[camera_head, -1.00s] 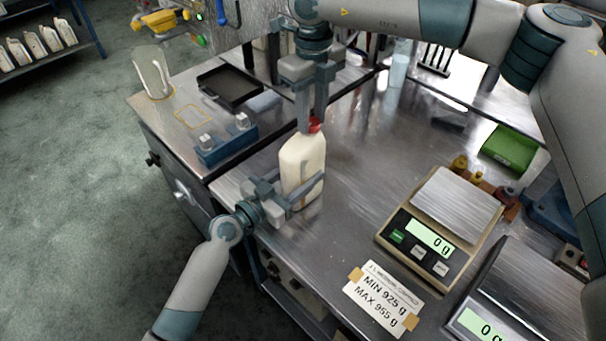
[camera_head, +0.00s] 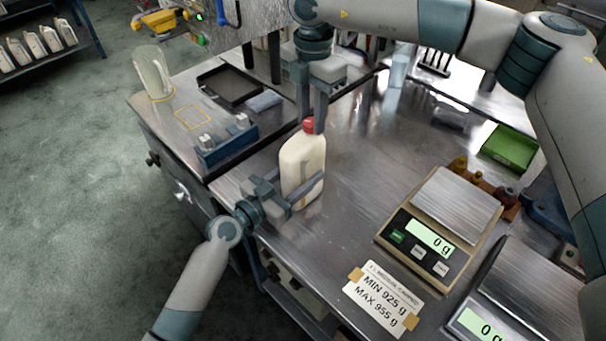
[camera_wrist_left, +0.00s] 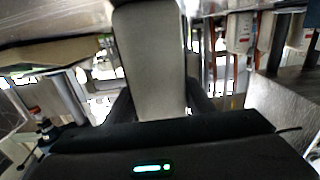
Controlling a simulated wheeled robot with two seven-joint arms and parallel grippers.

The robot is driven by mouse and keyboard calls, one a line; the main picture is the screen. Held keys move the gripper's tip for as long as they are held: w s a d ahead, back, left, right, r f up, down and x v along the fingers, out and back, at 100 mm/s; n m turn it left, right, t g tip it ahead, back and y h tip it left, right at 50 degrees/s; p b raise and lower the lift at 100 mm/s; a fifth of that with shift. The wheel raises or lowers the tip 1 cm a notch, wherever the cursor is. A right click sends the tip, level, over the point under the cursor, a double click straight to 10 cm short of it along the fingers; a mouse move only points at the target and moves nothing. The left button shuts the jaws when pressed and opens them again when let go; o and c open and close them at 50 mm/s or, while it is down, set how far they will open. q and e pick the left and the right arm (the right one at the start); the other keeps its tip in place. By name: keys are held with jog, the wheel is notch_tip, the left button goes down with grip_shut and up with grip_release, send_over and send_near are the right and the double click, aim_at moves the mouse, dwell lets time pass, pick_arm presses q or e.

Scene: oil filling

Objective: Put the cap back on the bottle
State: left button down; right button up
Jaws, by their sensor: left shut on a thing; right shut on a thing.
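A cream bottle (camera_head: 302,163) stands upright on the steel table, left of centre in the head view. Its red cap (camera_head: 309,125) sits at the top of the neck. My left gripper (camera_head: 304,196) is shut on the lower body of the bottle from the left. The bottle's pale side (camera_wrist_left: 150,60) also fills the middle of the left wrist view, between the fingers. My right gripper (camera_head: 313,122) comes down from above and is shut on the red cap. The fingers hide part of the cap, so I cannot tell how it is seated.
A scale (camera_head: 440,228) reading 0 g stands to the right, with a second scale (camera_head: 500,310) in front. A label card (camera_head: 384,297) lies before them. A black tray (camera_head: 229,86) and a blue fixture (camera_head: 226,143) are at the left. A green bin (camera_head: 510,148) is at the right.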

jog(key=o, duration=1.2)
jog(key=shift+c, duration=0.2)
jog(key=shift+r, duration=0.1)
jog(key=shift+r, duration=2.2)
jog(key=shift+c, duration=0.3)
